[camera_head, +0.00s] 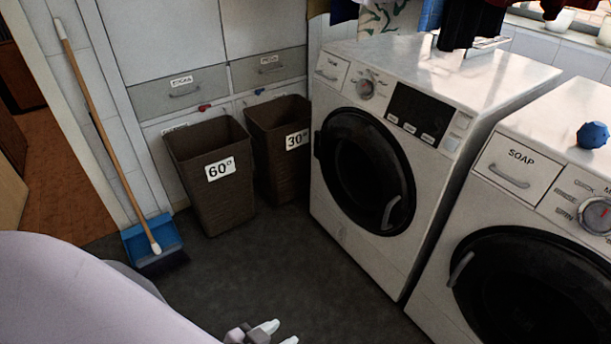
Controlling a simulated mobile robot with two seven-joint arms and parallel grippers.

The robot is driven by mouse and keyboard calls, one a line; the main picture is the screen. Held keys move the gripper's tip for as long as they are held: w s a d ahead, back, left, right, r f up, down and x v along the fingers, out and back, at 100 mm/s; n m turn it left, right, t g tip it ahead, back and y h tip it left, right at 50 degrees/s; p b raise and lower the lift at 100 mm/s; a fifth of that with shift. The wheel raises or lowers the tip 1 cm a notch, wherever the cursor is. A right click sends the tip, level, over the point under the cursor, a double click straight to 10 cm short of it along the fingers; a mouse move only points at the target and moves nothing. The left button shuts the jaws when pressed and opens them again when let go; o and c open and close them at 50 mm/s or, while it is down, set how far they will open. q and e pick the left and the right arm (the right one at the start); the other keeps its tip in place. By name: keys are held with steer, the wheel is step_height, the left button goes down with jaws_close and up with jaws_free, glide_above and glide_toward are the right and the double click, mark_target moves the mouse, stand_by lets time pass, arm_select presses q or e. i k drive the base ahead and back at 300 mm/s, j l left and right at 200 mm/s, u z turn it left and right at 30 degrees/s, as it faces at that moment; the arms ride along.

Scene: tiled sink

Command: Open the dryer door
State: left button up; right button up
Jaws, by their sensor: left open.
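Two white front-loading machines stand side by side. The left machine (330,196) has a dark round door (362,168) that looks shut, with a pale curved handle (391,212) on its right side and a hinge on its left. Its drawer label is too small to read surely; it may be the dryer. The right machine (437,285) has a drawer marked SOAP and a dark round door (530,290), cut off by the frame. My left gripper (277,333) is open and empty at the bottom edge, well apart from both doors. My right gripper is not in view.
Brown baskets marked 60° (205,200) and 30° (272,165) stand left of the machines. A broom (100,130) leans by a blue dustpan (150,236). A blue ball (592,135) sits on the right machine. The dark floor before the machines is clear.

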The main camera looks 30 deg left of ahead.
mark_target(379, 204)
steer(key=u, duration=0.6)
steer(key=i+z, duration=0.25)
steer(key=z, duration=0.15)
steer(key=i+z, duration=0.25)
steer(key=z, duration=0.2)
steer(key=i+z, duration=0.25)
steer(key=z, duration=0.15)
